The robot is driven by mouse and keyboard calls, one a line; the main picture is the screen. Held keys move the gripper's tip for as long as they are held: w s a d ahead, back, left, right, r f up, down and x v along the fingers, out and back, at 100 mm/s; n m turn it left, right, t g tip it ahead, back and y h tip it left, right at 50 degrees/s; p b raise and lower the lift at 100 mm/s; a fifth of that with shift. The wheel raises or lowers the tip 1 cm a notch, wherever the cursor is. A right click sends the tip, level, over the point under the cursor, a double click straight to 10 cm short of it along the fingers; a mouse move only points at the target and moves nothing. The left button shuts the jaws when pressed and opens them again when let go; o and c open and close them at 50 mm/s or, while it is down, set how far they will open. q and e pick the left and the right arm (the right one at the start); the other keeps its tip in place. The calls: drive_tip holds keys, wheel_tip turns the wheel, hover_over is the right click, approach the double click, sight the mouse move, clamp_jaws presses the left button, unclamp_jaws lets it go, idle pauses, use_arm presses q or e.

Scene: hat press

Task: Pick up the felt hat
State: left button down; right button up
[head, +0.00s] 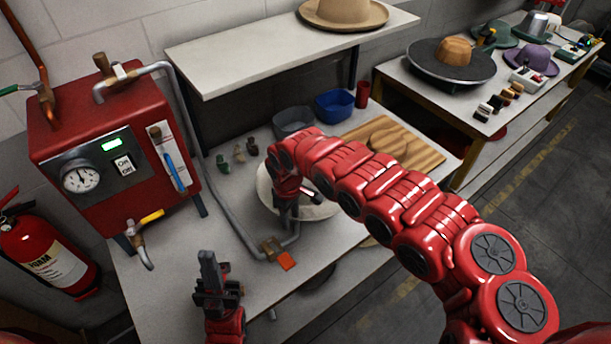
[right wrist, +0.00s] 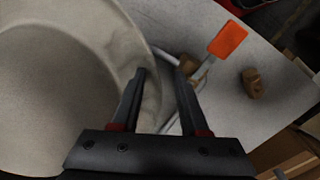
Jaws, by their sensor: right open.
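A pale cream felt hat (head: 320,210) lies on the grey workbench, partly hidden behind my right arm. In the right wrist view the hat (right wrist: 70,75) fills the left side, with its curved edge running down the middle. My right gripper (head: 289,212) is over the hat's near side. In the right wrist view my right gripper (right wrist: 160,75) is open, with one finger over the hat's edge and the other just outside it; contact cannot be told. My left gripper (head: 210,262) is upright at the bench's front left, away from the hat; its finger gap is not clear.
A red boiler (head: 110,150) with a gauge stands at left. A bent grey pipe (head: 235,215) with an orange-tipped valve (head: 287,261) runs beside the hat. A shelf (head: 270,60) holding a tan hat (head: 343,12) overhangs the bench. A wooden board (head: 425,150) lies behind my right arm.

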clamp_jaws()
idle(1.4)
